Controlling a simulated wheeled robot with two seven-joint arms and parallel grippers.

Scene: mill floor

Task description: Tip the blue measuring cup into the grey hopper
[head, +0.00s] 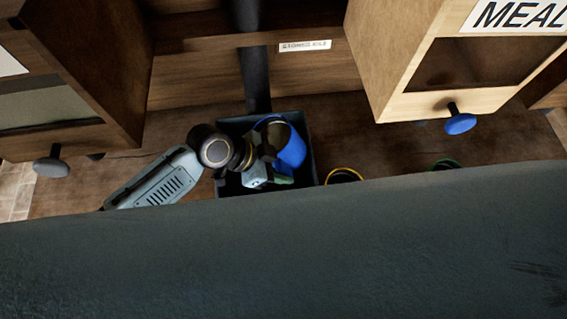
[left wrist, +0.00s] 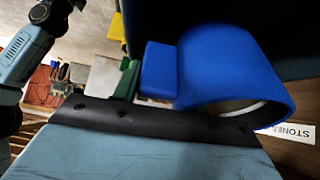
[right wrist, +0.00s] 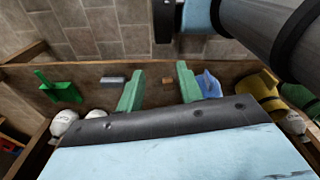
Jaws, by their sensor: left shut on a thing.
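The blue measuring cup (head: 293,150) is in my left gripper (head: 277,173), over the grey hopper (head: 310,160) in the head view. The hopper is a dark, square, open box; its inside is mostly hidden by the arm and cup. The cup looks tilted. In the left wrist view, the cup (left wrist: 225,65) shows its round mouth with a pale inside, and the green fingertip (left wrist: 128,80) is against its blue handle (left wrist: 158,70). I cannot tell whether anything is left in the cup. My right gripper (right wrist: 160,90) has its green fingers apart with nothing held between them.
Wooden bins with a grey knob (head: 50,167) and a blue knob (head: 460,124) overhang the bench. A dark pipe (head: 254,80) comes down behind the hopper. A yellow-rimmed cup (head: 344,174) stands right of it. The right wrist view shows a green scoop (right wrist: 62,90) and white bags.

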